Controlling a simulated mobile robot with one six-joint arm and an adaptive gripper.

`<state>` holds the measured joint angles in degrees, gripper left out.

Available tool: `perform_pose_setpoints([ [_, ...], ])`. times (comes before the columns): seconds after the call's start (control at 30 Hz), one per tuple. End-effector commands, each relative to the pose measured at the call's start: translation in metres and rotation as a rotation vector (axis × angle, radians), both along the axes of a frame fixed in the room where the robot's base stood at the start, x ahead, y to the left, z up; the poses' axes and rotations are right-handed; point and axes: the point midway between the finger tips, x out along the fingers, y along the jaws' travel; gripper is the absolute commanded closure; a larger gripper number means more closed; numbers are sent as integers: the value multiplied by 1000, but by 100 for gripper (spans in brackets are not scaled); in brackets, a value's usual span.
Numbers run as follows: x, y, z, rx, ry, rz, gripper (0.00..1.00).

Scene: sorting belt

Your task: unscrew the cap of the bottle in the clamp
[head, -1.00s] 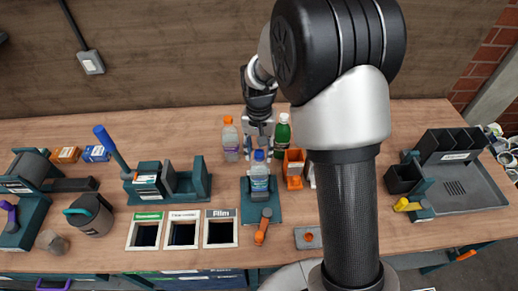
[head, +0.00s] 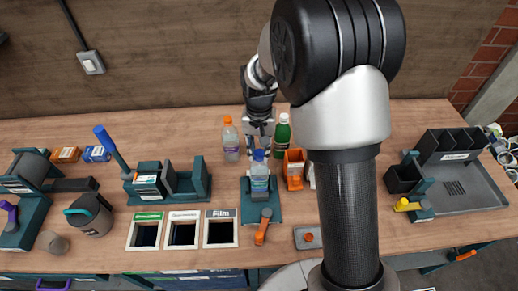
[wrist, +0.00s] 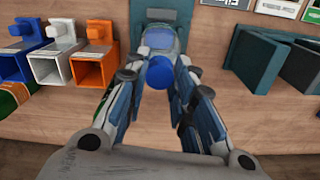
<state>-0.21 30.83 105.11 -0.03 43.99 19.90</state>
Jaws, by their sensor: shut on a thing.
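A clear bottle (head: 260,180) with a blue cap (head: 259,155) stands in the dark teal clamp (head: 249,213) near the front of the bench. The clamp has an orange lever (head: 262,228). My gripper (head: 259,148) reaches down from behind the bottle and is shut on the blue cap. In the wrist view the cap (wrist: 159,73) sits between the fingertips of my gripper (wrist: 159,69), with the clear bottle (wrist: 160,38) beyond it. The exact finger contact is partly hidden in the head view.
An orange-capped bottle (head: 230,138) stands to the left and a green bottle (head: 283,133) to the right, both close to my gripper. An orange holder (head: 294,168) is right of the clamp. Labelled bins (head: 221,244) lie front left. My arm hides some bench.

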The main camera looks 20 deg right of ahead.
Motion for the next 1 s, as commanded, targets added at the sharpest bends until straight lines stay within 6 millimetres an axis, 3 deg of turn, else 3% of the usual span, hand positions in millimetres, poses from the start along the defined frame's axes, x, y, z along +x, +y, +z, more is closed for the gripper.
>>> perform_pose_setpoints([
  [0.23,0,0,1,1,0,325,100],
  [0.67,0,0,0,0,0,420,100],
  [1.0,0,0,1,1,1,816,100],
])
